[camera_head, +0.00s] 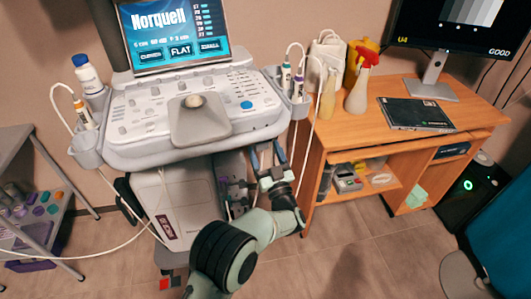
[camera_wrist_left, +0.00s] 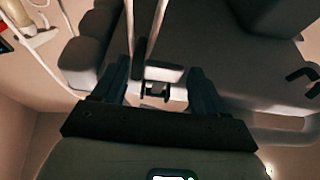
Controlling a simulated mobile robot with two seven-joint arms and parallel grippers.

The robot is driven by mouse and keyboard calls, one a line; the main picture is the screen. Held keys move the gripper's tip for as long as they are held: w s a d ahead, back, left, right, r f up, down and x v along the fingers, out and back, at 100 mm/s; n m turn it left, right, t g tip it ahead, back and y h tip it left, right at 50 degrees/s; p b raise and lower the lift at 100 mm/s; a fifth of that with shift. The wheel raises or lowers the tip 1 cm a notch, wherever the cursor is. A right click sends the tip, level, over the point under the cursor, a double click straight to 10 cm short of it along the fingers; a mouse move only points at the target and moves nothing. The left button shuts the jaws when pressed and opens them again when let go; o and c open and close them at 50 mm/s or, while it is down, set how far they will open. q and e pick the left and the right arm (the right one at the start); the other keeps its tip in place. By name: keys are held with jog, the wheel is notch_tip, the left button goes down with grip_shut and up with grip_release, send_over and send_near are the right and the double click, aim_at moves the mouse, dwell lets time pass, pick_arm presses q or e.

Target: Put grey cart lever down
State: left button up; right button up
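The grey and white ultrasound cart (camera_head: 165,190) stands left of centre in the head view, with its console and screen on top. My left gripper (camera_head: 266,154) is below the right edge of the console, beside the cart's body. In the wrist view its two dark fingers (camera_wrist_left: 160,82) are apart. A small dark and metallic part (camera_wrist_left: 157,89) shows in the gap between them, and I see no finger touching it. I cannot tell whether this part is the lever. Dark fittings (camera_head: 235,188) show on the cart's right side, left of my gripper. My right gripper is out of view.
A wooden desk (camera_head: 440,138) stands close to the right of my gripper, with spray bottles (camera_head: 357,95) and a monitor on it. White cables (camera_head: 304,130) hang between console and desk. A metal rack (camera_head: 30,185) stands at the left. Tiled floor (camera_head: 350,245) is free in front.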

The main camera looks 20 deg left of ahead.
pick_arm(q)
jog(key=p+v, duration=0.1)
jog(key=v, duration=1.2)
jog(key=shift+s, duration=0.2)
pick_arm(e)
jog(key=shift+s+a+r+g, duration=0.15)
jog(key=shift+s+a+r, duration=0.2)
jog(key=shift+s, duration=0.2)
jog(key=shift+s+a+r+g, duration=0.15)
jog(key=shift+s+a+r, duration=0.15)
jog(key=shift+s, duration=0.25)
pick_arm(q)
jog(key=shift+f, duration=0.1)
